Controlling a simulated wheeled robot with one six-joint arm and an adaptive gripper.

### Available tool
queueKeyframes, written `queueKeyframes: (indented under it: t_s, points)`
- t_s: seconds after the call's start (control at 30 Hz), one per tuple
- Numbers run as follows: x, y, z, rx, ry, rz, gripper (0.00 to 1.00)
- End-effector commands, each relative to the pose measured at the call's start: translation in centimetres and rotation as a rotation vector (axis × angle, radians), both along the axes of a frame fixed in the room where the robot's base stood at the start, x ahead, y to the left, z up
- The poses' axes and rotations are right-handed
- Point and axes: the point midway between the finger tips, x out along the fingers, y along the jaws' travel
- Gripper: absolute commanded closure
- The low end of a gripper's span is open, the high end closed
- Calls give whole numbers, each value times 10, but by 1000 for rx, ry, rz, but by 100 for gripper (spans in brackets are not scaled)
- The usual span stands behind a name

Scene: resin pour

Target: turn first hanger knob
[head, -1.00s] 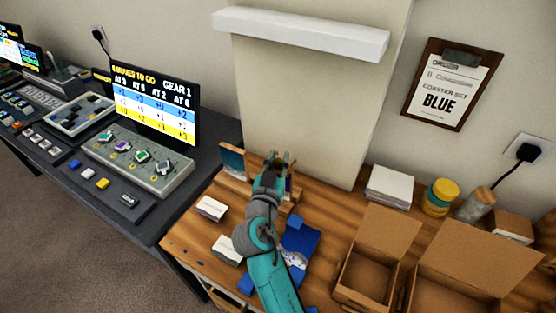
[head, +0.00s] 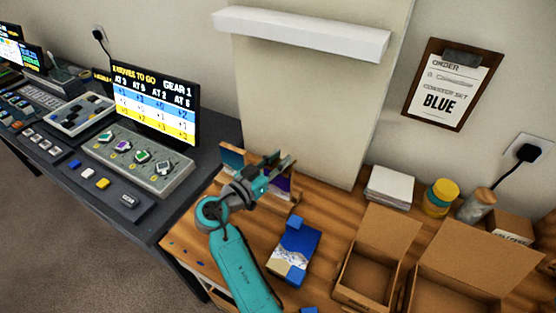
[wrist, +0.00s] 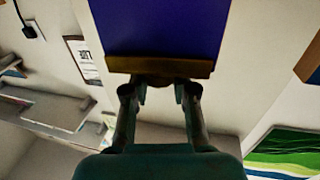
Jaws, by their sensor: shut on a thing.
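The grey knob panel (head: 140,158) lies on the dark desk at left. It has several knobs in a row, one of them purple (head: 121,145). My gripper (head: 281,162) is well to the right of it, above the back of the wooden table. In the wrist view my gripper (wrist: 160,92) has its fingers at the wooden edge of a dark blue panel (wrist: 160,25). It is shut on this panel, though the contact is partly unclear. In the head view a purple face (head: 280,184) shows just under the gripper.
A screen (head: 155,105) with a number table stands behind the knobs. A blue and white packet (head: 296,245), an open cardboard box (head: 372,265) and a white stack (head: 390,187) are on the wooden table. A white shelf (head: 300,35) juts from the wall above.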

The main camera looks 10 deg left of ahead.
Motion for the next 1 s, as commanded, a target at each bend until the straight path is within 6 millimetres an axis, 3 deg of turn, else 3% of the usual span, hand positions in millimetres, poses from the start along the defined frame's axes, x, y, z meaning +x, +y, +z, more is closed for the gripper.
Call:
queueKeyframes:
  t_s: [0.33,0.37,0.47,0.8,1.0]
  points:
    - [0,0,-1,0,1,-3,100]
    - [0,0,-1,0,1,-3,71]
    - [0,0,-1,0,1,-3,46]
    - [-2,1,0,0,1,-2,46]
    - [-20,14,0,0,0,1,46]
